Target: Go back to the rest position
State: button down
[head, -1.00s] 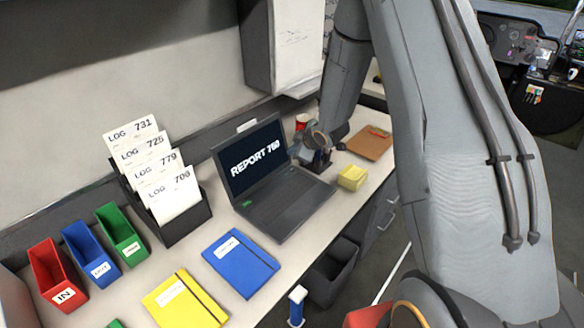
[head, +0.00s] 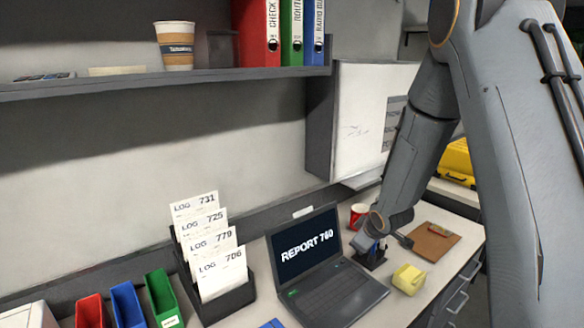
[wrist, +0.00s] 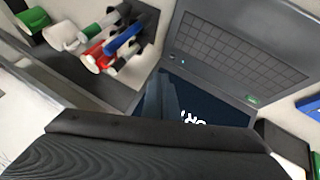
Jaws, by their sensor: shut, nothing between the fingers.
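My gripper (head: 369,238) is at the lower end of my arm, beside the right edge of the laptop (head: 312,250) and close above the pen holder (head: 372,257). It is shut and empty. The laptop screen reads "REPORT 760". In the wrist view, the laptop keyboard (wrist: 240,55) and the pens in the holder (wrist: 122,40) lie beyond the fingers. I cannot tell whether my gripper touches the holder.
A red cup (head: 357,210) stands behind my gripper. A yellow block (head: 409,279) and a brown clipboard (head: 430,242) lie to its right. A log rack (head: 240,298) stands left of the laptop. A shelf (head: 200,82) with binders (head: 258,30) and a paper cup (head: 175,45) runs above.

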jog(key=s+r+m+g, duration=0.2)
jog(key=s+m, duration=0.1)
jog(key=s, duration=0.6)
jog(key=s+a+r+m+g, duration=0.1)
jog(key=s+r+m+g, duration=0.1)
jog(key=s, duration=0.8)
jog(key=s+a+r+m+g+h+b, duration=0.1)
jog(key=s+r+m+g, duration=0.1)
jog(key=s, duration=0.8)
jog(key=shift+r+m, duration=0.65)
jog(key=shift+m, duration=0.55)
